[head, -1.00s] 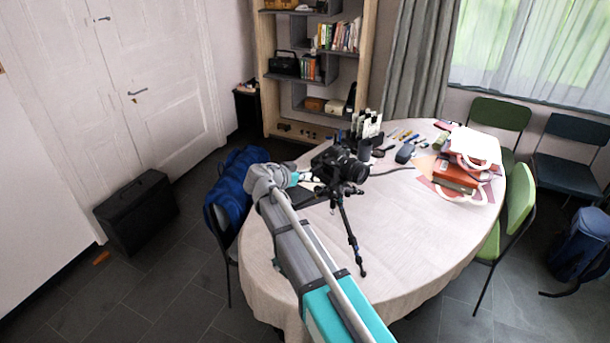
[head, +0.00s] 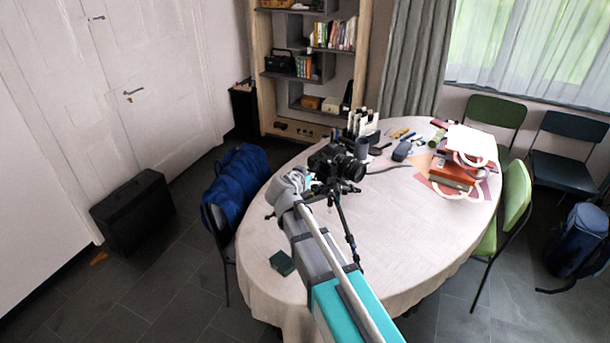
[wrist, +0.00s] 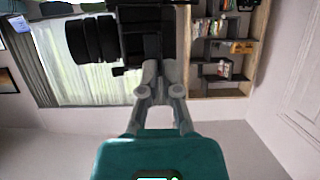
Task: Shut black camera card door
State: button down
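A black camera (head: 338,162) sits on a black tripod (head: 346,232) on the table (head: 405,215), its lens toward the right. In the wrist view the camera (wrist: 98,38) fills the upper middle, appearing upside down, with its lens at the left. I cannot make out the card door or whether it stands open. My gripper (wrist: 160,68) has its grey fingers close together, with their tips up at the dark camera body. I cannot tell whether they touch it. In the head view the fingertips are not clear beside the camera's left side.
A dark green flat object (head: 282,263) lies near the table's front left. Pens, a dark holder (head: 362,124) and a stack of red and white things (head: 462,160) stand behind and right. A blue bag (head: 238,185) is left of the table. The table's right front is clear.

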jog(key=shift+s+d+n+t+y, duration=0.15)
jog(key=shift+d+n+y, duration=0.4)
jog(key=shift+n+y, duration=0.35)
jog(key=shift+d+n+t+y, duration=0.1)
jog(key=shift+d+n+y, duration=0.4)
jog(key=shift+n+y, duration=0.45)
jog(key=shift+s+d+n+t+y, duration=0.15)
jog(key=shift+d+n+y, duration=0.5)
jog(key=shift+y, duration=0.4)
jog(key=shift+w+d+n+y, duration=0.2)
jog(key=shift+d+n+y, duration=0.2)
jog(key=shift+n+y, duration=0.5)
jog(key=shift+w+d+n+g+y, duration=0.15)
jog(key=shift+d+n+g+y, duration=0.2)
jog(key=shift+n+y, duration=0.3)
jog(key=shift+w+d+n+g+y, duration=0.15)
jog(key=shift+d+n+g+y, duration=0.2)
jog(key=shift+n+y, duration=0.3)
jog(key=shift+d+y, duration=0.2)
jog(key=shift+y, duration=0.2)
jog(key=shift+w+d+n+g+y, duration=0.3)
jog(key=shift+n+g+y, duration=0.2)
jog(key=shift+n+y, duration=0.2)
jog(key=shift+w+d+n+g+y, duration=0.2)
jog(key=shift+d+n+g+y, duration=0.1)
jog(key=shift+n+g+y, duration=0.4)
